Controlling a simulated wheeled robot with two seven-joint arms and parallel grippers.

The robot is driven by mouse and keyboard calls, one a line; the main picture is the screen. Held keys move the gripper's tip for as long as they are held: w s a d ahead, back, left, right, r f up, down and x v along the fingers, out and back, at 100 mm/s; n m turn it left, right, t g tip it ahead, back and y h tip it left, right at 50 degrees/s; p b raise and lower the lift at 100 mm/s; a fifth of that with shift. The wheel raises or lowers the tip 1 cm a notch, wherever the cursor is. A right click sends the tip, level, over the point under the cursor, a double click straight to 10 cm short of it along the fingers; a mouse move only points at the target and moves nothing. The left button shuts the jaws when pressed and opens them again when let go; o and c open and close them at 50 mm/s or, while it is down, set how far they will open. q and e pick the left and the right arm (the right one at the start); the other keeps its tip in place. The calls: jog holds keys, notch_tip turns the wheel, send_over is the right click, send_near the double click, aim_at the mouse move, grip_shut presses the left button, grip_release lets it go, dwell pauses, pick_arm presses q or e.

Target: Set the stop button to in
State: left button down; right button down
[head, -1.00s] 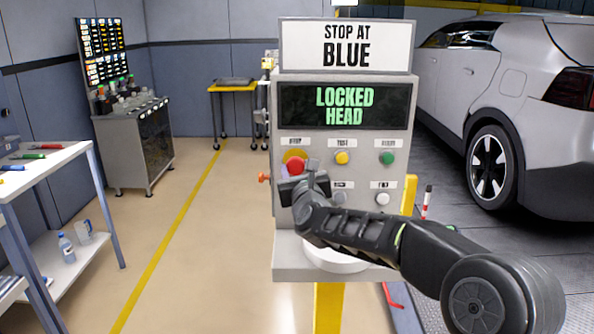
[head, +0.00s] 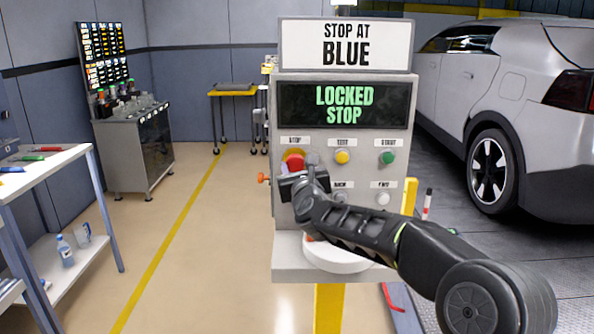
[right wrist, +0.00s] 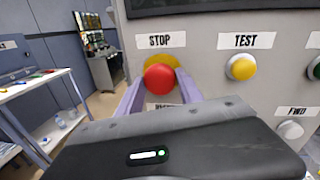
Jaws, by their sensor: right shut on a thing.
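The red stop button (head: 295,159) sits on its yellow disc under the STOP label, at the upper left of the grey control panel (head: 345,226). In the right wrist view the button (right wrist: 159,78) lies between the two fingers. My right gripper (head: 301,174) is shut on the button, one finger on each side. How deep the button sits is hard to tell. The panel's screen (head: 343,106) reads LOCKED STOP in green. My left gripper is in neither view.
A yellow TEST button (head: 342,157) and a green button (head: 387,158) sit to the right. White buttons lie below, one (head: 382,198) clear of my arm. An orange knob (head: 264,179) juts from the panel's left side. A silver car (head: 500,100) stands right.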

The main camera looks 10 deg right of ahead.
jog(key=c, duration=0.7)
grip_release()
jog(key=shift+w, duration=0.1)
jog(key=shift+c, duration=0.2)
jog(key=s+b, duration=0.2)
jog(key=s, duration=0.5)
jog(key=shift+s+a, duration=0.35)
jog(key=shift+s, duration=0.05)
